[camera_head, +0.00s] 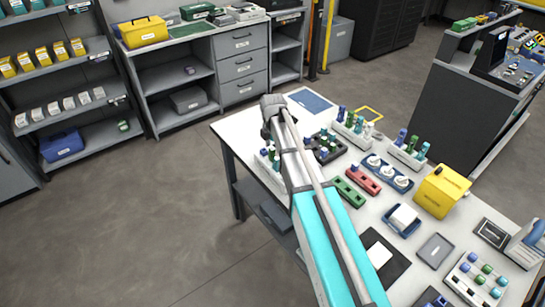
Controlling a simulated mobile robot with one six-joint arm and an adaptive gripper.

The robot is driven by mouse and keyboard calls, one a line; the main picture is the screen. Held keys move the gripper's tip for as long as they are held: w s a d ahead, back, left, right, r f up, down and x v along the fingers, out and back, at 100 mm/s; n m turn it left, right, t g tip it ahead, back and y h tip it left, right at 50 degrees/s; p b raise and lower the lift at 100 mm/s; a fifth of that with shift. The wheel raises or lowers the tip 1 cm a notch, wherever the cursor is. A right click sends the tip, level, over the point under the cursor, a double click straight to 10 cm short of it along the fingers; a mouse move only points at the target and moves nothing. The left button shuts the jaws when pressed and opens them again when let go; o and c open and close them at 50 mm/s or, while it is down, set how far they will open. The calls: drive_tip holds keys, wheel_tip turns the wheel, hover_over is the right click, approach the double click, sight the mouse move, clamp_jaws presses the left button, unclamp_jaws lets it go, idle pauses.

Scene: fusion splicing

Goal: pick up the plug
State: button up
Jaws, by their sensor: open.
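My arm reaches up over the left part of the white workbench. Its far end is a dark grey joint above the bench's back left corner. I cannot make out gripper fingers there. Several small blue, green and teal plug-like pieces stand upright in holders: a back rack (352,128), a right rack (407,155), a dark holder (328,150) beside the arm, and a left rack (264,163) partly hidden by the arm. A front right tray (477,281) holds more coloured pieces. I cannot tell which one is the plug, and I see nothing held.
Green (348,192) and red (363,180) blocks, a blue tray with white round parts (388,172), a yellow box (440,191) and a black mat (380,256) crowd the workbench (240,128). A blue mat (310,101) lies at the back. Shelves and floor lie to the left.

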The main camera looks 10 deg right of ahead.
drive_tip(key=shift+f+b, duration=0.7)
drive_tip(key=shift+f, duration=0.3)
clamp_jaws()
